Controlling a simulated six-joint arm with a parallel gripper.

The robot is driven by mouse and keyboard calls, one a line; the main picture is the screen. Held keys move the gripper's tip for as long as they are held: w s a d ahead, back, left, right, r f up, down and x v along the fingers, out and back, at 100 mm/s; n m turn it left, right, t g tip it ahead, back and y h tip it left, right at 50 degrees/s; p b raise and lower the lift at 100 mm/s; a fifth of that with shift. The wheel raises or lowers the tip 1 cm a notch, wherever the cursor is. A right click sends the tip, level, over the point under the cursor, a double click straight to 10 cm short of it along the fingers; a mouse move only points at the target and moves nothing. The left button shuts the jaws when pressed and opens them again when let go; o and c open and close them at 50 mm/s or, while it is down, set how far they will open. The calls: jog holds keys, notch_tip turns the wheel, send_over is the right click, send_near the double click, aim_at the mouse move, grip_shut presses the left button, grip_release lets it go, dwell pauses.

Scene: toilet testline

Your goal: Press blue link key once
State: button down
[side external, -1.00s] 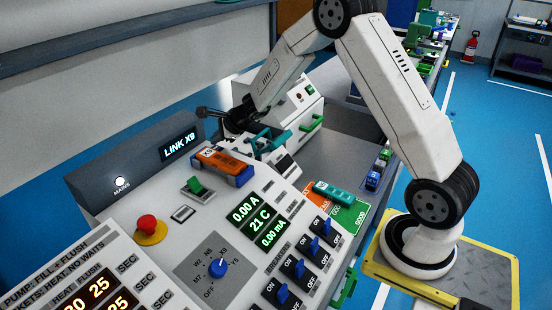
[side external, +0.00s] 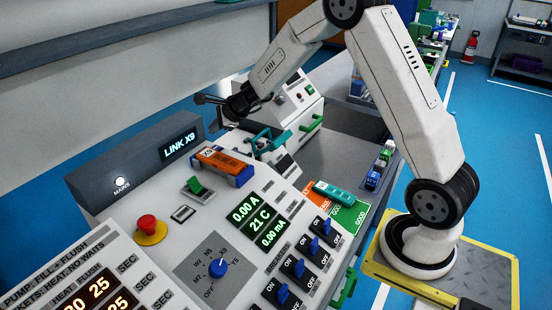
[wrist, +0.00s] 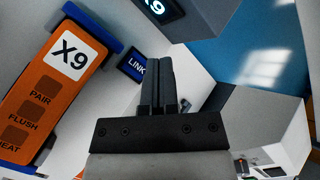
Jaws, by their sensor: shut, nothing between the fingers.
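The blue key marked LINK (wrist: 132,66) is on the pale panel, in the wrist view just left of my fingertips. My gripper (wrist: 160,62) is shut and empty; its fingers lie side by side and partly overlap the key's right edge in the picture. I cannot tell whether they touch it. In the side view my gripper (side external: 204,98) hangs beyond the console, above and behind the orange X9 unit (side external: 219,160). I cannot make out the key in that view. The display (side external: 180,146) reads LINK X9.
The orange X9 unit (wrist: 50,95) with blue ends lies left of the key. A teal handle (side external: 268,143) stands near my wrist. A red button (side external: 147,224), a green switch (side external: 194,185) and a blue knob (side external: 217,268) are on the console's front part.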

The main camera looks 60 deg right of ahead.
jog(key=shift+r, duration=0.7)
jog(key=shift+s+a+n, duration=0.3)
jog(key=shift+s+a, duration=0.05)
jog(key=s+a+n, duration=0.1)
jog(key=s+a+n+g, duration=0.1)
jog(key=s+n, duration=0.1)
jog(key=s+a+n+g, duration=0.1)
jog(key=s+n, duration=0.1)
jog(key=shift+s+a+f, duration=0.15)
jog(key=shift+a+f, duration=0.05)
jog(key=shift+a, duration=0.2)
jog(key=s+a+n, duration=0.1)
jog(key=s+n, duration=0.1)
jog(key=s+a+n+g, duration=0.1)
jog(key=s+n, duration=0.1)
jog(key=s, duration=0.1)
jog(key=s+a+f+n+g, duration=0.1)
jog(key=s+n, duration=0.1)
jog(key=s, duration=0.1)
jog(key=shift+a+n, duration=0.25)
jog(key=shift+n, duration=0.15)
jog(key=s+a+f+n+g+h, duration=0.1)
jog(key=s+n+g+h, duration=0.1)
jog(key=s+n, duration=1)
jog(key=s, duration=0.2)
jog(key=shift+s+a+f, duration=0.3)
jog(key=c, duration=1.3)
grip_release()
